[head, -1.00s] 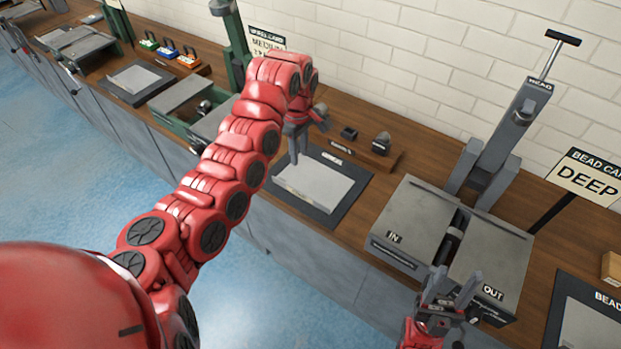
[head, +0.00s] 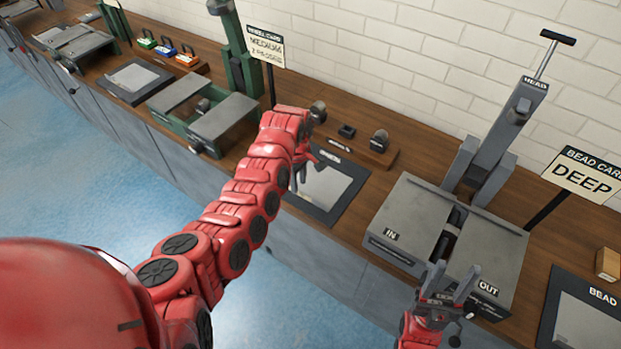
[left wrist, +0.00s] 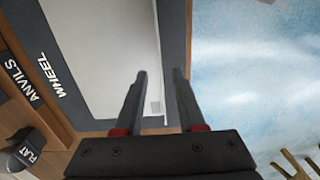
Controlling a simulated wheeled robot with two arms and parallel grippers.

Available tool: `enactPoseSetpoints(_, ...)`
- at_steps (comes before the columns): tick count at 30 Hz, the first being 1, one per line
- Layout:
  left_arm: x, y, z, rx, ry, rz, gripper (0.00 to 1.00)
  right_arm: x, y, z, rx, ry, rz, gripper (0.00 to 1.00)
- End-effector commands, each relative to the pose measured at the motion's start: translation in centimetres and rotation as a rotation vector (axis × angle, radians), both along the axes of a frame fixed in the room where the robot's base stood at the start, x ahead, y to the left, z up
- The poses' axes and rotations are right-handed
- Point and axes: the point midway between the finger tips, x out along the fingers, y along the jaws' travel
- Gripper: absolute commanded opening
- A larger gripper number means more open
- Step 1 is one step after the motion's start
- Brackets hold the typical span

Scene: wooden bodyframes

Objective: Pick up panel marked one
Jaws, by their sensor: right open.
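A pale grey panel (head: 334,187) lies on a dark mat (head: 325,219) in the middle of the bench. It also shows in the left wrist view (left wrist: 100,60), with a small grey square near one corner; I cannot read a number on it. My left gripper (head: 298,178) is at the panel's left side and hides part of it. In the left wrist view its fingers (left wrist: 159,73) are apart, one on each side of the panel's edge in the picture, with nothing clamped. Contact cannot be told. My right gripper (head: 453,270) is open and empty in front of the bead machine.
The grey bead machine (head: 397,216) with IN and OUT plates stands right of the mat. A green-framed machine (head: 225,118) stands left. Small dark anvils (head: 379,141) sit on a wooden block behind the mat. Blue floor (left wrist: 240,60) lies beyond the bench edge.

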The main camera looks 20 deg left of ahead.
Motion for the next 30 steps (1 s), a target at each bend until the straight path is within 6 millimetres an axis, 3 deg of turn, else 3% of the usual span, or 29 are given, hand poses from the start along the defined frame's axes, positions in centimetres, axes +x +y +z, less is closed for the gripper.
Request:
enactPoseSetpoints(1,-0.2,0.1,-0.2,-0.001,0.004,0.0,0.39,0.0,0.0,0.7,0.0,0.0,0.0,0.5)
enactPoseSetpoints(7,-0.1,0.1,-2.1,0.003,0.004,-0.001,0.39,0.0,0.0,0.8,0.0,0.0,0.0,0.5)
enactPoseSetpoints(17,0.0,0.1,-2.5,0.0,-0.002,0.001,0.39,0.0,0.0,0.8,0.0,0.0,0.0,0.5)
enactPoseSetpoints(24,0.0,0.1,-2.5,0.001,-0.001,0.001,0.0,0.0,0.0,0.8,0.0,0.0,0.0,0.5)
enactPoseSetpoints(30,0.0,0.1,-2.5,0.001,-0.001,0.001,0.0,0.0,0.0,0.8,0.0,0.0,0.0,0.5)
